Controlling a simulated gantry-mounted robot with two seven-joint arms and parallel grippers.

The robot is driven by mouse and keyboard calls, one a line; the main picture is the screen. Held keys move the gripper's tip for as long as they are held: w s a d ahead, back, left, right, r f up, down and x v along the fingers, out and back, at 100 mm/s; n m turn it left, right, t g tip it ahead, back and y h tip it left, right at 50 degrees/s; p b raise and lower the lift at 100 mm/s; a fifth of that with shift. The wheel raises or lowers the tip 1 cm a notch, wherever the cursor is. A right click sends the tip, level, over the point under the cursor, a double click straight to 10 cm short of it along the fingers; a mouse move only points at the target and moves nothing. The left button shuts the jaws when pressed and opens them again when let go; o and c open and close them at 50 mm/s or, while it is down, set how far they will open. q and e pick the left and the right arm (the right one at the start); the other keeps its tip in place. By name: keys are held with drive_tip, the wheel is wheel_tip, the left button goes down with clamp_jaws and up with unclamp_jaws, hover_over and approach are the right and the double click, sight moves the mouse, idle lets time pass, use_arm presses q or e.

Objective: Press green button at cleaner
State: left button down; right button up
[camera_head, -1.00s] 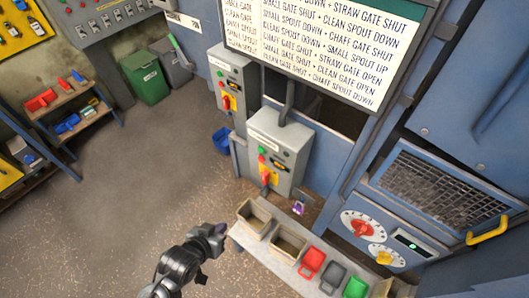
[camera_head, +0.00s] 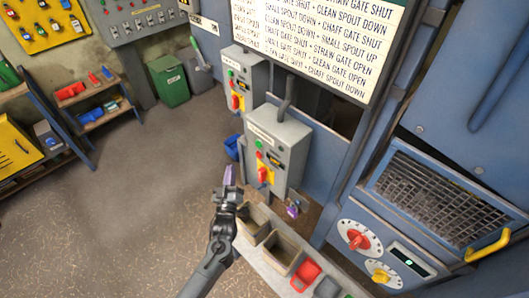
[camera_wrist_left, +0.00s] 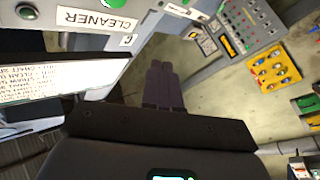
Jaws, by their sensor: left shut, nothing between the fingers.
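A grey control box (camera_head: 277,150) stands at the centre of the head view, with a green button (camera_head: 259,143) above a red handle on a yellow plate. Its label is too small to read there. My right gripper is out of view.
A second grey box (camera_head: 241,82) stands behind the near one. A bench with open bins (camera_head: 280,250) and coloured scoops lies below the boxes. A blue machine with dials (camera_head: 356,239) is at right. Open floor (camera_head: 150,190) lies to the left.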

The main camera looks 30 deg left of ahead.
use_arm(q)
drive_tip(key=shift+w+a+r, duration=0.1)
drive_tip(key=shift+w+r, duration=0.55)
drive_tip(key=shift+r, duration=0.2)
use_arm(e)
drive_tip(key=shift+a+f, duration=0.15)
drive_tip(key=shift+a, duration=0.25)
use_arm(q)
drive_tip(key=shift+w, duration=0.1)
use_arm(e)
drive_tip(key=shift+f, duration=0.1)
use_arm(q)
drive_tip(key=b, duration=0.6)
approach(258, 144)
drive_tip(key=w+a+r, duration=0.1)
drive_tip(key=w+a, duration=0.3)
drive_tip(key=a, duration=0.1)
drive_tip(key=shift+r, duration=0.3)
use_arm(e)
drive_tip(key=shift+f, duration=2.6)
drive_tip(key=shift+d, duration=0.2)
